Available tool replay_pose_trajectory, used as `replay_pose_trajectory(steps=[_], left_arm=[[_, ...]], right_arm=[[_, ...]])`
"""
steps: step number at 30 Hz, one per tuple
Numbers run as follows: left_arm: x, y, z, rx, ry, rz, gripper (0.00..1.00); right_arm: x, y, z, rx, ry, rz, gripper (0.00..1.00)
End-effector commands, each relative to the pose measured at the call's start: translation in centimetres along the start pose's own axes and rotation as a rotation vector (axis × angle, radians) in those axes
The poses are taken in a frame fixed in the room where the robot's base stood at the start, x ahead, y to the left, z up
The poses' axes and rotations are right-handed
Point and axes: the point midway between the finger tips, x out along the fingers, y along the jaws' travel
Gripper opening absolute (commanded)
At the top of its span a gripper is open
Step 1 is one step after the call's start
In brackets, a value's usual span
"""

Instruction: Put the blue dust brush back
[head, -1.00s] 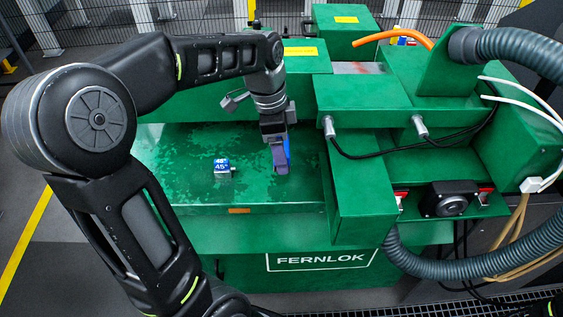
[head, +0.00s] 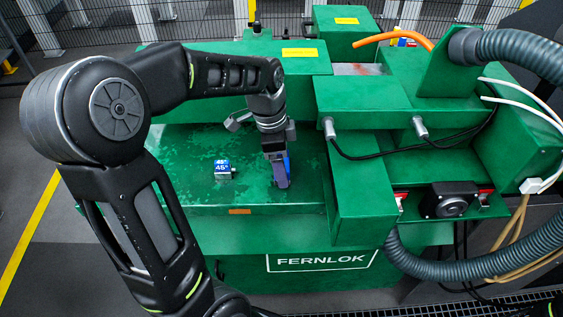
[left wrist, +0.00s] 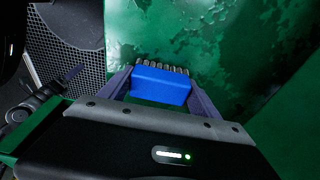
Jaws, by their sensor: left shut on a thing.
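My left gripper (head: 281,177) is low over the green machine top (head: 200,145), at the left side of the raised green block. In the left wrist view the blue dust brush (left wrist: 160,86) sits between the two fingers of my left gripper (left wrist: 158,80), which are shut on it. Its dark bristle tufts point away from the gripper, towards the green surface. In the head view only a small strip of blue shows by the fingers. I cannot tell whether the bristles touch the surface. My right gripper is not in view.
A small blue-and-silver block marked 45° (head: 223,170) stands on the machine top, left of my gripper. The raised green block (head: 362,190) is close on the right. Black cables (head: 400,155), a grey hose (head: 470,262) and an orange hose (head: 395,38) lie further right.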

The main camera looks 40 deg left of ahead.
Motion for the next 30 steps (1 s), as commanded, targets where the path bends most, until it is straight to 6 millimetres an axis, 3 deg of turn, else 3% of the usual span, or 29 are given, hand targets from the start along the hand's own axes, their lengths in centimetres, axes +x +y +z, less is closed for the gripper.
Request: replay_pose_trajectory(steps=[3,4,11,23,30], left_arm=[[0.5,0.0,0.1,0.0,0.0,0.0,0.21],[0.3,0.0,0.0,0.0,0.0,0.0,0.74],[0.3,0.0,0.0,0.0,0.0,0.0,0.93],[-0.4,0.0,0.0,0.0,0.001,-0.001,0.94],[-4.0,-0.1,-0.1,0.001,0.003,-0.005,0.94]], right_arm=[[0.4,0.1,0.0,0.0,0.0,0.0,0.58],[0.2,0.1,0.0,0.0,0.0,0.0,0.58],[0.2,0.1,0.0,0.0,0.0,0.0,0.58],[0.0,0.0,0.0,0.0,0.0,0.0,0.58],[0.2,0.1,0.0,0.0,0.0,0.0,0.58]])
